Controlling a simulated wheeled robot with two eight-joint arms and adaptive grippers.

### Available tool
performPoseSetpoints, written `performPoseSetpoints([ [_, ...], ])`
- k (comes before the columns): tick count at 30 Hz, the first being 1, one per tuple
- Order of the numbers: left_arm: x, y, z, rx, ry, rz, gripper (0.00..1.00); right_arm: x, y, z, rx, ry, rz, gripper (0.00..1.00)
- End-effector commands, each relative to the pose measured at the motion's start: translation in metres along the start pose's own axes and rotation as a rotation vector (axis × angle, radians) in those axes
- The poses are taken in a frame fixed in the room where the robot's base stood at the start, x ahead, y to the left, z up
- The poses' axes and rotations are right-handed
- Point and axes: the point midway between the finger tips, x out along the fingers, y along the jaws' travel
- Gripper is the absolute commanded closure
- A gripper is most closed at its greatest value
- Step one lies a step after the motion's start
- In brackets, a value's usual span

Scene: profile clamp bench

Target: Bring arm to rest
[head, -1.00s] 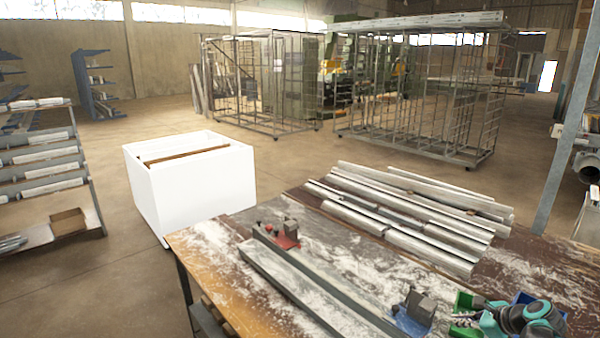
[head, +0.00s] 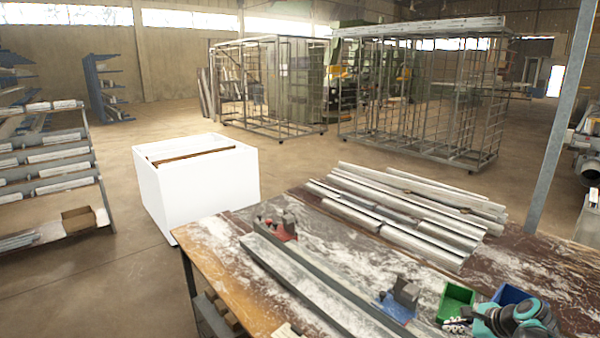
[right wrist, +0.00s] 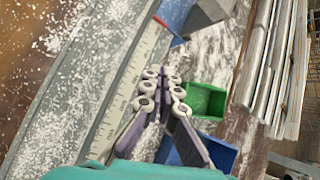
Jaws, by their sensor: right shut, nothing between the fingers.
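My right arm (head: 525,322) comes in at the bottom right of the head view, low over the front right of the workbench (head: 215,285). Its gripper (head: 455,324) is partly cut off by the lower edge there. In the right wrist view the two fingers of this gripper (right wrist: 162,74) meet at the tips, with nothing between them. They appear beside a ruled grey rail (right wrist: 125,85) and in front of a green bin (right wrist: 205,100). My left gripper does not show in either view.
A long grey rail (head: 315,285) lies on the bench between a red-based clamp (head: 283,230) and a blue-based clamp (head: 400,298). Metal profiles (head: 400,215) lie behind. Green (head: 457,300) and blue (head: 512,295) bins stand close to my right arm. A white box (head: 205,190) stands beyond the bench.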

Motion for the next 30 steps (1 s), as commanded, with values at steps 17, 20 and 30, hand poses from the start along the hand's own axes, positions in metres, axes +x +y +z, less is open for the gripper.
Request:
performPoseSetpoints([
  [17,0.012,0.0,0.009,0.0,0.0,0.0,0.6,-0.054,0.165,0.126,-1.095,0.15,0.128,1.0],
  [20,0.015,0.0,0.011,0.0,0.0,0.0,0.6,-0.065,0.207,0.134,-1.369,0.175,0.157,1.0],
  [30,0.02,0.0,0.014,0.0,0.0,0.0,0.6,-0.081,0.296,0.126,-2.041,0.235,0.218,1.0],
])
